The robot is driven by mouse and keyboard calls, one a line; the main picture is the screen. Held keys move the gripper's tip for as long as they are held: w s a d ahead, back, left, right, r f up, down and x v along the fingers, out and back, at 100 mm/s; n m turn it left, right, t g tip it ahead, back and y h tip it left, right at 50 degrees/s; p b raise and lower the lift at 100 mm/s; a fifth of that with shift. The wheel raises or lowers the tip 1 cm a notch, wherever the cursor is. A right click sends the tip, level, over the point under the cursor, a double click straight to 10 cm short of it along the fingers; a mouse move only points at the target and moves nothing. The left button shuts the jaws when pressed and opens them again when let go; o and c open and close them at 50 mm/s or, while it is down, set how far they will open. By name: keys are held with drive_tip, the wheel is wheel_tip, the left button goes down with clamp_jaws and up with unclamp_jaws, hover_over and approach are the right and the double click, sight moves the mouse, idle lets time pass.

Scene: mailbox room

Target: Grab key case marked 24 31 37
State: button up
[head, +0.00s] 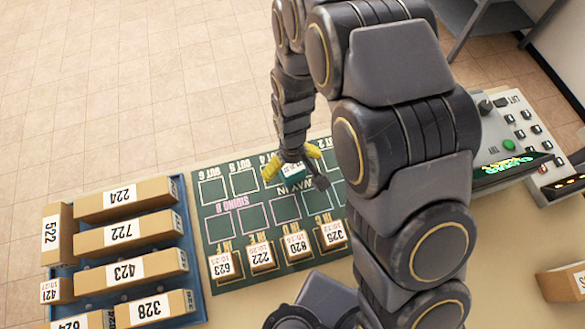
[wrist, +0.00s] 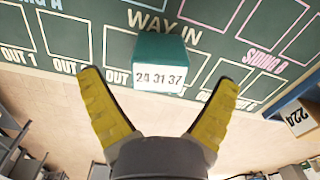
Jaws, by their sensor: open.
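The key case is a small teal block with a white label reading 24 31 37. It stands in front of the fingers in the wrist view (wrist: 160,52), on the green board (wrist: 230,15) near the words WAY IN. My gripper (wrist: 160,105) has its two yellow fingers spread, one to each side of the case's near end and apart from it. In the head view my gripper (head: 297,165) is over the upper middle of the board, and the case (head: 284,174) shows partly between the fingers.
Several numbered boxes, such as 623 (head: 224,266) and 222 (head: 261,256), stand along the board's near edge. A blue tray (head: 181,212) of long numbered cartons is at left. A control panel (head: 515,140) is at right. My arm hides part of the board.

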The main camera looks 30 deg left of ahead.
wheel_tip(320, 180, down, 3)
drive_tip(key=shift+r, duration=0.2)
drive_tip(key=c, duration=1.2)
drive_tip(key=shift+r, duration=0.15)
